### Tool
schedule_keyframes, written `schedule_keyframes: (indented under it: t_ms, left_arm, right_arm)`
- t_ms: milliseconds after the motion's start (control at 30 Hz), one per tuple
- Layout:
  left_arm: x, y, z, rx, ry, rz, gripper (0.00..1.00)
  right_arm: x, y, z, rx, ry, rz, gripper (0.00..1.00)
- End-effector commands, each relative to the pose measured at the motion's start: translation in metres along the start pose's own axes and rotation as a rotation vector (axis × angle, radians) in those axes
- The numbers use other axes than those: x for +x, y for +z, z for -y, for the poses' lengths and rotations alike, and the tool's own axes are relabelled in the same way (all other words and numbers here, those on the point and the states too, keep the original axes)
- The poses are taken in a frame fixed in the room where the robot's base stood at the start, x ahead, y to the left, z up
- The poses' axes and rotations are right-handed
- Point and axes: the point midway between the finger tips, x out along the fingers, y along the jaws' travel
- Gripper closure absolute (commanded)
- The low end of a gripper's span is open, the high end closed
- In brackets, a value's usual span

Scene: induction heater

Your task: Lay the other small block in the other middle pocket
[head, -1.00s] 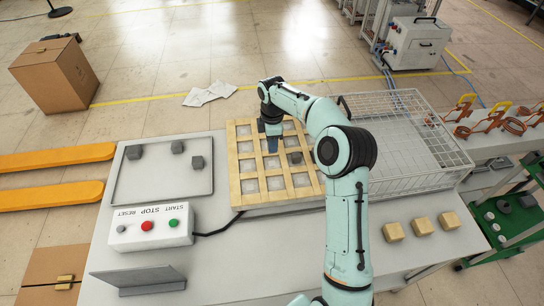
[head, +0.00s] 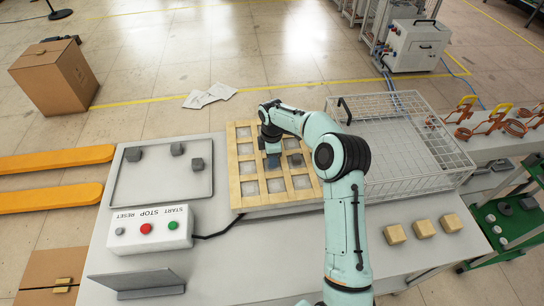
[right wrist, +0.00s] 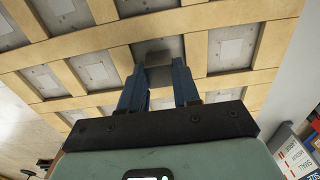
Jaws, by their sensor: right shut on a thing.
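The wooden grid (head: 247,203) with pale square pockets lies in the middle of the bench. A dark small block (head: 296,158) sits in one of its inner pockets. My right gripper (head: 273,160) is over the inner pocket just left of that block, pointing down. In the right wrist view its blue fingers (right wrist: 159,88) are shut on a small grey block (right wrist: 158,76), at a pocket between the wooden slats. I cannot tell whether the held block touches the pocket floor. My left gripper is not in view.
A grey tray (head: 160,196) at left holds three dark blocks. A button box (head: 150,229) stands in front of it. A wire basket (head: 440,181) adjoins the grid at right. Three wooden blocks (head: 424,227) lie at the front right. A grey angled plate (head: 138,282) lies at the front left.

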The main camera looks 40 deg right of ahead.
Motion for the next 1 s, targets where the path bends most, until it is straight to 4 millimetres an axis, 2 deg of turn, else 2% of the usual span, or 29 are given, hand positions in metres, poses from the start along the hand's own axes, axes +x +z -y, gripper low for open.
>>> schedule_keyframes:
  t_ms: [33,100,467,567,900,1000]
  left_arm:
    - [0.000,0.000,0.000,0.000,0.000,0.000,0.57]
    - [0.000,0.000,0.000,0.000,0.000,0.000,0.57]
    - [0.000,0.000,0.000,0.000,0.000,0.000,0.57]
    - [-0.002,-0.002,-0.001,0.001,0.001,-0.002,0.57]
    - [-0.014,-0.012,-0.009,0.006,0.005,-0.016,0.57]
    - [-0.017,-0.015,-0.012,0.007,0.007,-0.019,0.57]
  right_arm:
    - [0.001,0.000,0.000,0.000,-0.001,0.000,0.59]
    - [0.001,0.000,0.000,-0.001,-0.001,0.000,0.43]
    - [-0.005,0.000,0.000,0.000,0.001,-0.001,0.43]
    - [-0.019,0.000,-0.001,-0.001,0.003,0.000,0.43]
    - [-0.092,-0.001,-0.002,-0.001,0.005,-0.001,0.43]
    - [-0.108,-0.001,-0.001,-0.001,0.003,-0.001,0.43]
